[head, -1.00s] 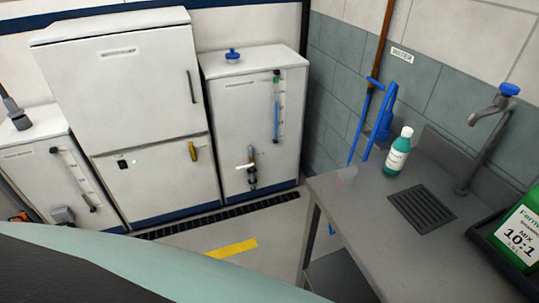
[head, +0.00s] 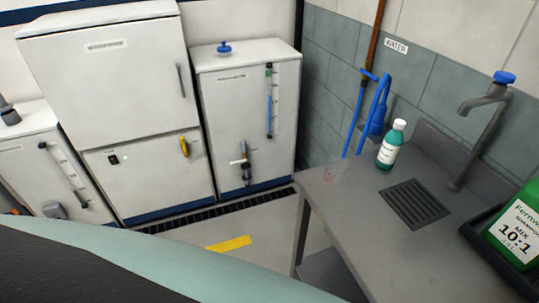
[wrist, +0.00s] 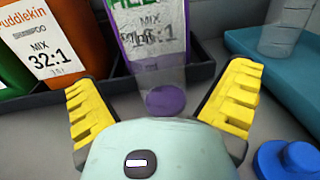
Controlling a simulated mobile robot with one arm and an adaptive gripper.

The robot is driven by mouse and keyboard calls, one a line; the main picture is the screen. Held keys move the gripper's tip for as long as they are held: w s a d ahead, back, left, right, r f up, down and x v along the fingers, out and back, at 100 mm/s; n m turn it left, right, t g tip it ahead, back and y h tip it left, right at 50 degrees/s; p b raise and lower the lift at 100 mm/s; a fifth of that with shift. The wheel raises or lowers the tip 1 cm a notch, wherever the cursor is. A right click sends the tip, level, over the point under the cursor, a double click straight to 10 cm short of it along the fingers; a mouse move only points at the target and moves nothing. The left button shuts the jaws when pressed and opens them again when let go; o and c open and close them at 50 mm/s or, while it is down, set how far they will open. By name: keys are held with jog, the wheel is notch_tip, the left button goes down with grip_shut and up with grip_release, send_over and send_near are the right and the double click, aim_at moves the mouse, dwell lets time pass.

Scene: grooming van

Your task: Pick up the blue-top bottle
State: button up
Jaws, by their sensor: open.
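My gripper (wrist: 162,97) is open in the wrist view, its yellow ridged fingers spread wide apart. A clear, see-through vessel with a purple disc (wrist: 166,100) stands between and beyond the fingers, and no finger visibly touches it. A round blue top (wrist: 298,158) on a wider blue base is at the lower right, outside the right finger; what lies under it is cut off, so I cannot tell if it is a bottle. In the head view a teal bottle (head: 389,150) with a white cap stands upright on the grey counter. No clearly blue-topped bottle shows there, and my fingers are out of view.
In the wrist view, a dark tray (wrist: 62,97) holds orange, green and purple-labelled jugs. A teal tray (wrist: 285,85) with a clear container is at the right. The head view shows the counter (head: 345,215) with drain and tap, white cabinets (head: 115,95) and open floor.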

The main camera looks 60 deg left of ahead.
jog(key=x, duration=0.1)
jog(key=b+x, duration=0.1)
jog(key=x, duration=0.1)
jog(key=b+x, duration=0.1)
jog(key=x, duration=0.1)
jog(key=shift+w+a+r, duration=0.2)
jog(key=shift+w, duration=0.1)
jog(key=shift+s, duration=0.1)
jog(key=c, duration=1.2)
jog(key=shift+c, duration=0.2)
jog(key=shift+r, duration=0.1)
notch_tip(320, 180, up, 4)
jog(key=p, duration=0.4)
jog(key=a+p+v, duration=0.1)
jog(key=p+v, duration=0.1)
jog(key=v, duration=0.5)
jog(key=w+a+p+v, duration=0.1)
jog(key=a+p+v, duration=0.1)
jog(key=v, duration=0.6)
jog(key=shift+s+a+r+p, duration=0.2)
jog(key=shift+a+r+p, duration=0.1)
jog(key=shift+r+p, duration=0.2)
